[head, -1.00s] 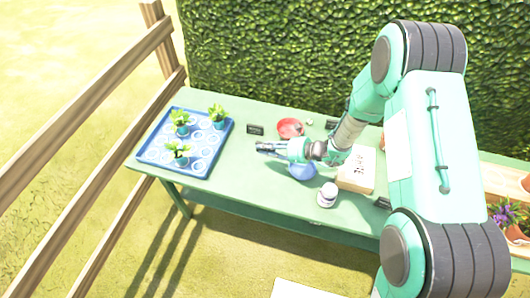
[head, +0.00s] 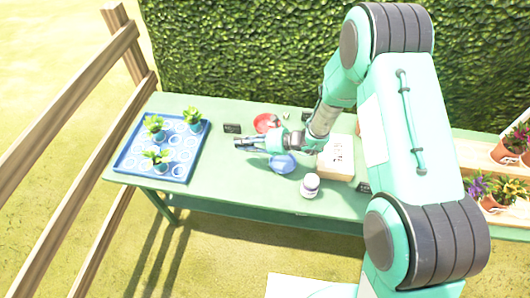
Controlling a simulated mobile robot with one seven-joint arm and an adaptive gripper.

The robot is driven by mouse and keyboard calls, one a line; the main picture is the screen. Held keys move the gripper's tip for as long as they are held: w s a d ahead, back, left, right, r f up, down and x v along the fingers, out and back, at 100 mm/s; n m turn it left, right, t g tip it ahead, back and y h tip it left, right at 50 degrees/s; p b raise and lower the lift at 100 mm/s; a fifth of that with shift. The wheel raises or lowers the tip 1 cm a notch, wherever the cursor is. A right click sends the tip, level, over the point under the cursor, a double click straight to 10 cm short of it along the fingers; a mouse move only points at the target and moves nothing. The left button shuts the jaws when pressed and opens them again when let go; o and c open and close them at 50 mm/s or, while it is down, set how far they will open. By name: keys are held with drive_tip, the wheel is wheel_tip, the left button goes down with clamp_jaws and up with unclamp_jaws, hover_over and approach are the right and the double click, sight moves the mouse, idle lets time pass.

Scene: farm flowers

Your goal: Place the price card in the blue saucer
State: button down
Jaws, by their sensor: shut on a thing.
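The blue saucer (head: 283,164) lies on the green table, below and right of my gripper's fingers and partly under my wrist. My gripper (head: 244,145) is held over the table, pointing left, left of the saucer. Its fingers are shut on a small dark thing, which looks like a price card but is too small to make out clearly. Another black price card (head: 232,128) stands on the table just behind the fingertips. A further dark card (head: 363,187) is at the table's front right, beside my arm.
A blue tray (head: 124,165) with several potted seedlings is at the left. A red saucer (head: 266,121) lies behind my gripper. A white-lidded jar (head: 310,185) and a pale box (head: 335,170) stand to the right. Table (head: 215,165) between tray and saucer is clear.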

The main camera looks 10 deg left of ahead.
wheel_tip(320, 180, up, 5)
drive_tip(key=shift+f, duration=0.1)
drive_tip(key=s+d+n+g+p, duration=0.1)
drive_tip(key=s+d, duration=0.5)
drive_tip(key=d, duration=0.3)
drive_tip(key=s+d+p, duration=0.2)
drive_tip(key=s+d, duration=0.4)
drive_tip(key=d, duration=0.4)
wheel_tip(320, 180, down, 7)
drive_tip(key=shift+s+d+g, duration=0.15)
drive_tip(key=shift+s+g, duration=0.15)
drive_tip(key=shift+s, duration=0.1)
drive_tip(key=shift+w+f, duration=0.1)
drive_tip(key=b, duration=0.2)
hover_over(276, 163)
drive_tip(key=shift+f, duration=0.75)
drive_tip(key=shift+f+b, duration=0.65)
drive_tip(key=shift+f, duration=1.1)
